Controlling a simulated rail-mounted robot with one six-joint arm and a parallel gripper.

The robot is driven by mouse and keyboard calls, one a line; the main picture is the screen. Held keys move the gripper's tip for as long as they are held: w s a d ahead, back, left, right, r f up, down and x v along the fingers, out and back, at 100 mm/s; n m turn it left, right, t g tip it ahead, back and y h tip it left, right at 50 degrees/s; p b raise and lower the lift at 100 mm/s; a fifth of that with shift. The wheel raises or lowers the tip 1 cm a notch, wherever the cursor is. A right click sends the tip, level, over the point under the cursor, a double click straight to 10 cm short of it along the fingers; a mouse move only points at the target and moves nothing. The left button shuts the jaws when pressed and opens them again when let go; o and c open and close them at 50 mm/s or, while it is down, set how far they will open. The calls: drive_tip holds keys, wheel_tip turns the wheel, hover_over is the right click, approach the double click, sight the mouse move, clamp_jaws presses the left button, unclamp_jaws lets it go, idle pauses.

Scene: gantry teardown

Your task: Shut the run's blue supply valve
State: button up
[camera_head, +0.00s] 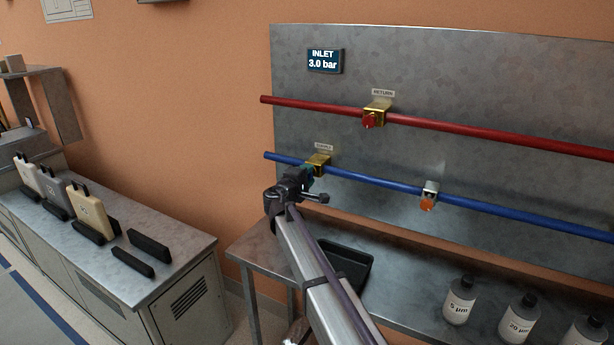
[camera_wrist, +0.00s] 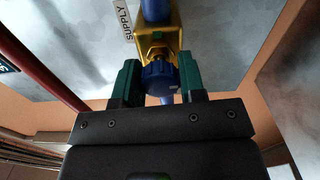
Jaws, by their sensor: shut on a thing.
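The blue supply valve has a brass body (camera_head: 319,159) on the blue pipe (camera_head: 375,181), below a small supply label (camera_head: 323,147). In the wrist view its brass body (camera_wrist: 158,45) and round blue knob (camera_wrist: 159,78) are close ahead, beside the label (camera_wrist: 122,25) reading SUPPLY. My gripper (camera_head: 309,171) is at the valve and hides its knob in the head view. In the wrist view the green fingers of my gripper (camera_wrist: 160,72) are shut on the blue knob, one on each side. The knob's turn angle cannot be told.
A display (camera_head: 324,61) reads INLET 3.0 bar. A red pipe (camera_head: 480,128) with a red-knobbed return valve (camera_head: 374,116) runs above. An orange-knobbed fitting (camera_head: 429,196) sits farther right on the blue pipe. A black tray (camera_head: 345,264) and several bottles (camera_head: 459,300) stand below.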

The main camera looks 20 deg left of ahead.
drive_tip(key=shift+m, duration=0.6)
drive_tip(key=o, duration=0.9)
drive_tip(key=s, duration=0.3)
drive_tip(key=s+a, duration=0.1)
drive_tip(key=s, duration=0.6)
drive_tip(key=shift+s+a, duration=0.2)
drive_tip(key=shift+s, duration=0.2)
